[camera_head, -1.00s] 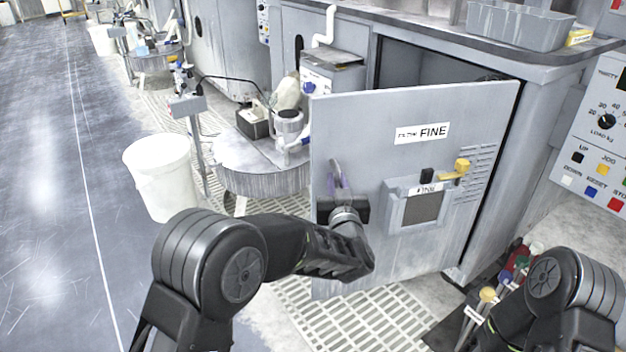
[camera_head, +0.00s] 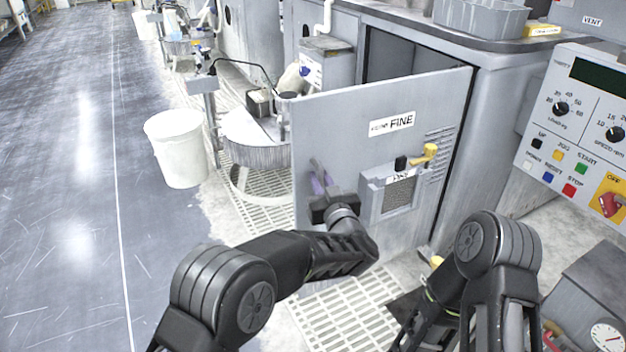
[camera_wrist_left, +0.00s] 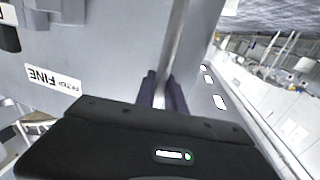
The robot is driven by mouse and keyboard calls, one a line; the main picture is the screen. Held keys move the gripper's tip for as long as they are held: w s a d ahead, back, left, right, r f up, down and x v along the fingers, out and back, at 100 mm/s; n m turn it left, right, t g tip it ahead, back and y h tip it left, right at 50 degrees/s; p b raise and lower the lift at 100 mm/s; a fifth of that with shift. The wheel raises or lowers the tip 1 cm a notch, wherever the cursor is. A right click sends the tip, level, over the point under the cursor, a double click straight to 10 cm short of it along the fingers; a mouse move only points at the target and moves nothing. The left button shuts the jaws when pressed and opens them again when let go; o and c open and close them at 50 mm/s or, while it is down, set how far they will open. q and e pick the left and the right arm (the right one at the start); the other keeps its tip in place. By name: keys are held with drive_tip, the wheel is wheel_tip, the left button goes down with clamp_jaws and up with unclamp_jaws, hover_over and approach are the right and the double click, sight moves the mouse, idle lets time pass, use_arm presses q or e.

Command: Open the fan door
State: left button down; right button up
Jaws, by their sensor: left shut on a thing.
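The grey fan door (camera_head: 400,100), labelled "FINE", stands swung out from its cabinet, with the dark opening visible behind its top edge. Its free edge is at the left and its far side is at the right. My left gripper (camera_head: 319,184) is at the door's left part, shut on the door handle. In the left wrist view the handle (camera_wrist_left: 176,45) is a pale metal bar running between the purple-grey fingers (camera_wrist_left: 162,90) of my left gripper. The door label is upside down there (camera_wrist_left: 52,80). My right arm shows at the lower right, but its gripper is out of view.
A control panel (camera_head: 575,130) with knobs and buttons stands at the right. Pale floor grating (camera_head: 345,315) lies under the door. The floor at the left is clear.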

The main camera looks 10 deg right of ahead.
use_arm(q)
drive_tip(key=shift+a, duration=0.15)
drive_tip(key=c, duration=1.7)
unclamp_jaws()
drive_tip(key=shift+s, duration=0.1)
drive_tip(key=shift+s, duration=0.25)
drive_tip(key=s+d+p, duration=0.1)
drive_tip(key=s, duration=0.6)
drive_tip(key=shift+d, duration=0.15)
drive_tip(key=shift+f, duration=0.1)
